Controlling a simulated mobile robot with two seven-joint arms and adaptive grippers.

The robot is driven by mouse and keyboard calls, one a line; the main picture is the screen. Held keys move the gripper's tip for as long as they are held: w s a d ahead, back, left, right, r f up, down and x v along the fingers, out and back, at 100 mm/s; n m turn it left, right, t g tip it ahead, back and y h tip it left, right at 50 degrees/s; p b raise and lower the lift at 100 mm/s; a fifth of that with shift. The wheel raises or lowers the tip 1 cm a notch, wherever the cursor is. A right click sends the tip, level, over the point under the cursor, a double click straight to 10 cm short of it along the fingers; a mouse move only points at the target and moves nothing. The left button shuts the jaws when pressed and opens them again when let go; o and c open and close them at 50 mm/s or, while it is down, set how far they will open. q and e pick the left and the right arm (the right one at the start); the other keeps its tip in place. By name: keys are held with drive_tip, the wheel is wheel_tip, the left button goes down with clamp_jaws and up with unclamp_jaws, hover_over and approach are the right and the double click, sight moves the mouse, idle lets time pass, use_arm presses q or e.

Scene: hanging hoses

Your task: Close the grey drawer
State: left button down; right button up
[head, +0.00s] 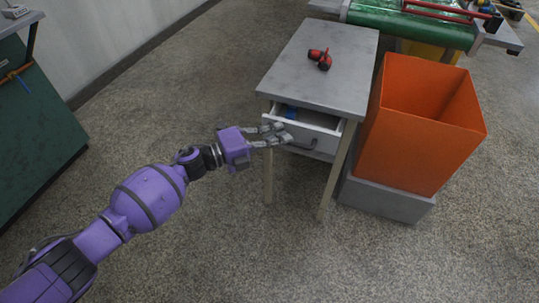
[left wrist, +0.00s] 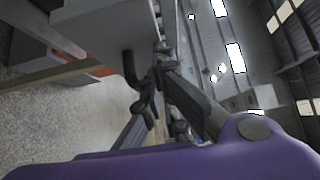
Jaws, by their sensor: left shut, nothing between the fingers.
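The grey drawer (head: 318,135) sits under the top of a small grey table (head: 330,60). It is pulled out part way, and something blue shows inside it. A dark handle is on its front. My left gripper (head: 283,133) is shut and empty at the left part of the drawer's front edge. In the left wrist view the fingers (left wrist: 158,80) are close to the drawer front (left wrist: 105,30) and its dark handle (left wrist: 130,70). I cannot tell whether they touch. My right gripper is not in view.
A red and black tool (head: 321,59) lies on the table top. An orange bin (head: 425,130) stands on a grey base (head: 385,198) right of the table. A conveyor with a green belt (head: 410,25) is behind. The floor in front and to the left is clear.

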sight(287, 125)
use_arm(q)
drive_tip(key=shift+w+d+f+b, duration=0.1)
drive_tip(key=shift+w+d+b, duration=0.1)
drive_tip(key=shift+w, duration=0.35)
drive_tip(key=shift+w+d+f+b, duration=0.1)
drive_tip(key=shift+w+d+b, duration=0.1)
drive_tip(key=shift+w, duration=0.35)
drive_tip(key=shift+w+r, duration=0.1)
drive_tip(key=shift+w, duration=0.2)
drive_tip(key=shift+w+d+r, duration=0.1)
drive_tip(key=shift+w+d, duration=0.05)
drive_tip(key=shift+w, duration=0.05)
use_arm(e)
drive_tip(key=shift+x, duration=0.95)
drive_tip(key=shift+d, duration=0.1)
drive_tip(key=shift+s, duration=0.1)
